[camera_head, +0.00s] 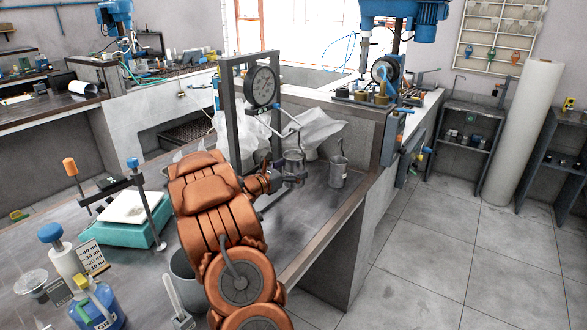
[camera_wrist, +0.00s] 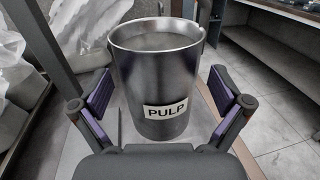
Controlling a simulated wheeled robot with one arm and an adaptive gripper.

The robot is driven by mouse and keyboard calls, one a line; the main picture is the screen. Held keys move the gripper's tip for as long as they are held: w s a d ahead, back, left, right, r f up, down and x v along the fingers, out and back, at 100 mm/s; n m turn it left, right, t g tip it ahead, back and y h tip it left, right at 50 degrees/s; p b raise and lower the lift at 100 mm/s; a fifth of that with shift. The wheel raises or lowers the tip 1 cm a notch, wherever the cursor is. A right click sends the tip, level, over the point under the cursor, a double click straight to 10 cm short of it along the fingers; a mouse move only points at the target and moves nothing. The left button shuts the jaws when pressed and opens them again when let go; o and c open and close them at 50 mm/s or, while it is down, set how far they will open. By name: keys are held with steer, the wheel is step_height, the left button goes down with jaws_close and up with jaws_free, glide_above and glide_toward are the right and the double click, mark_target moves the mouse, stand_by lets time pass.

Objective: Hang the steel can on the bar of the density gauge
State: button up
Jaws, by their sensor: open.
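The steel can (camera_wrist: 155,75), labelled PULP, stands upright between the open fingers of my gripper (camera_wrist: 162,92) in the wrist view. A gap shows between each finger pad and its wall. The density gauge (camera_head: 262,86) has a round dial on a dark upright frame. A thin bent bar (camera_head: 289,119) reaches from below the dial down toward the can.
Crumpled white bags (camera_head: 318,130) lie behind. A teal scale (camera_head: 132,220), a blue bottle (camera_head: 98,307) and a grey bucket (camera_head: 183,272) crowd the near left. Floor at right is clear.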

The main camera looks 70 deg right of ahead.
steer(key=v, duration=1.1)
steer(key=shift+w+a, duration=0.15)
steer(key=shift+a, duration=0.2)
steer(key=shift+r, duration=0.1)
steer(key=s+a+r+m+y, duration=0.1)
steer(key=s+a+m+y, duration=0.15)
steer(key=a, duration=0.25)
steer(key=s+a+r+m+g+y, duration=0.1)
steer(key=s+a+m, duration=0.15)
steer(key=a, duration=0.35)
steer(key=s+a+r+m+y, duration=0.1)
steer(key=s+a+m+y, duration=0.15)
steer(key=a, duration=0.25)
steer(key=s+a+f+m+t+y, duration=0.1)
steer(key=s+a+m+t+y, duration=0.1)
steer(key=a, duration=1.1)
steer(key=s+a+f+m+t+y, duration=0.2)
steer(key=a+y, duration=0.3)
steer(key=a, duration=0.8)
steer(key=s+a+f+m+t+y, duration=0.1)
steer(key=s+a+m+t+y, duration=0.1)
steer(key=a, duration=1.1)
steer(key=shift+s+y, duration=0.8)
steer(key=shift+s, duration=0.1)
